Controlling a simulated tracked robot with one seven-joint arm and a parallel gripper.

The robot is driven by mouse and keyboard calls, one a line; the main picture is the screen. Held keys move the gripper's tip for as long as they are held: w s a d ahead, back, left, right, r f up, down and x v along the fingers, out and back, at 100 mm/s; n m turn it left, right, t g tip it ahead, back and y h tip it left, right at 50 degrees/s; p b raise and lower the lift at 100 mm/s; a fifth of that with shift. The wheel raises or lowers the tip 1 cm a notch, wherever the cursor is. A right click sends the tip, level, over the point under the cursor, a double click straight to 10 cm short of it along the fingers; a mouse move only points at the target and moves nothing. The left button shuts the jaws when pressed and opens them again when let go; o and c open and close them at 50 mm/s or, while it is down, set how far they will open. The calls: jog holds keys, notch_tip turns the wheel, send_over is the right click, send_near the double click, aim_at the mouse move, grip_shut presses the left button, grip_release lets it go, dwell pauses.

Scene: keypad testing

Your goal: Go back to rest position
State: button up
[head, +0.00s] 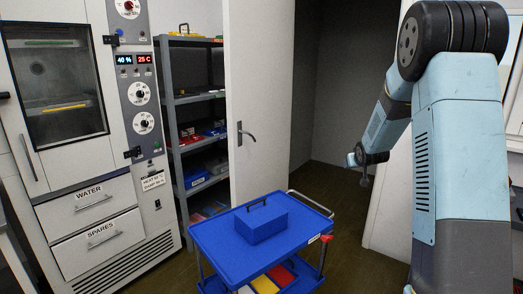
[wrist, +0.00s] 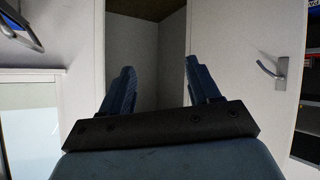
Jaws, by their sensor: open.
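My gripper shows in the wrist view (wrist: 158,85) with its two dark blue fingers apart and nothing between them. It points toward a grey doorway opening (wrist: 158,50). In the head view, my light blue arm rises at the right and bends down. The end of the arm (head: 364,172) hangs in front of the doorway area, above and to the right of the blue cart, touching nothing that I can see. The fingers are too small to make out clearly there.
A blue cart (head: 215,238) carrying a blue toolbox (head: 262,224) stands at the front middle. A white door (head: 258,90) with a handle stands open. Grey shelves (head: 195,95) and a cabinet with dials (head: 75,130) are at left. Floor shows right of the cart.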

jog(key=s+a+r+m+g, duration=0.1)
jog(key=s+a+r, duration=0.2)
jog(key=s+r, duration=0.6)
jog(key=s+a+r+g, duration=0.2)
jog(key=s+a+r, duration=0.25)
jog(key=s, duration=0.75)
jog(key=s+a+g, duration=0.1)
jog(key=s+a, duration=0.1)
jog(key=s, duration=1.2)
jog(key=s+a+g+y, duration=0.1)
jog(key=s+a, duration=0.2)
jog(key=s, duration=1.1)
jog(key=shift+a+r+g+y, duration=0.25)
jog(key=shift+a+g+y, duration=0.05)
jog(key=shift+a, duration=0.05)
jog(key=shift+c, duration=0.3)
